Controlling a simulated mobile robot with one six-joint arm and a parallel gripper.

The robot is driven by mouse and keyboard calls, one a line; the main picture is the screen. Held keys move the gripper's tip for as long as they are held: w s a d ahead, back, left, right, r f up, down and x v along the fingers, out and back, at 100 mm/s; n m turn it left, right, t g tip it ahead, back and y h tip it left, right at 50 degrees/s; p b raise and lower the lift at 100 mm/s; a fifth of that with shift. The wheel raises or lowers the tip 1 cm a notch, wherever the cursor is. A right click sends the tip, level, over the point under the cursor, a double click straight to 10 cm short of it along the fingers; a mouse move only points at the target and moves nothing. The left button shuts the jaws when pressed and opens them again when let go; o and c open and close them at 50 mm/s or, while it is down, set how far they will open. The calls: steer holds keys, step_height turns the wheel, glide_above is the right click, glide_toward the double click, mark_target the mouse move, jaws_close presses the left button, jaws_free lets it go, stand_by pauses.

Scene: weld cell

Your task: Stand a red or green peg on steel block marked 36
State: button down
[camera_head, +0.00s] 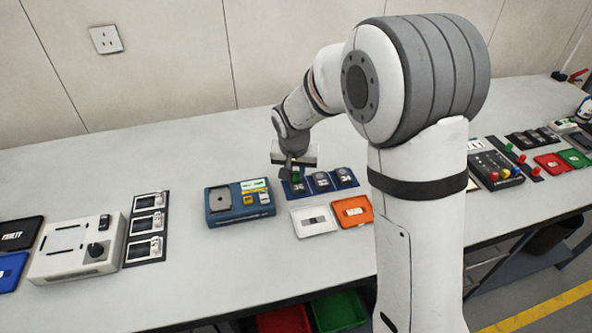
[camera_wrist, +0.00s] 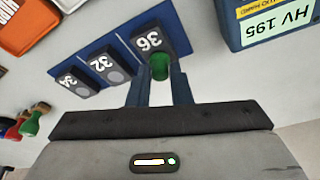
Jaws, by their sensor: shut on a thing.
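My gripper (camera_wrist: 158,88) is shut on a green peg (camera_wrist: 160,67), which sits between its two fingers in the wrist view. The peg is over the dark steel block marked 36 (camera_wrist: 148,41), near the block's lower end in that view. I cannot tell whether the peg's base touches the block. In the head view my gripper (camera_head: 294,168) is above the blue mat's left end, with a bit of the green peg (camera_head: 297,173) showing and block 36 (camera_head: 298,187) below it.
Blocks marked 32 (camera_wrist: 108,66) and 34 (camera_wrist: 76,82) lie beside block 36 on the blue mat (camera_wrist: 178,30). A blue box labelled HV 195 (camera_wrist: 270,22) is close by. Red and green pegs (camera_wrist: 32,122) stand at the wrist view's left. White and orange trays (camera_head: 357,209) lie in front.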

stand_by(0.4)
steer(key=c, duration=1.2)
jaws_free()
steer(key=shift+c, duration=0.2)
steer(key=shift+r+p, duration=2)
steer(key=shift+r, duration=1.5)
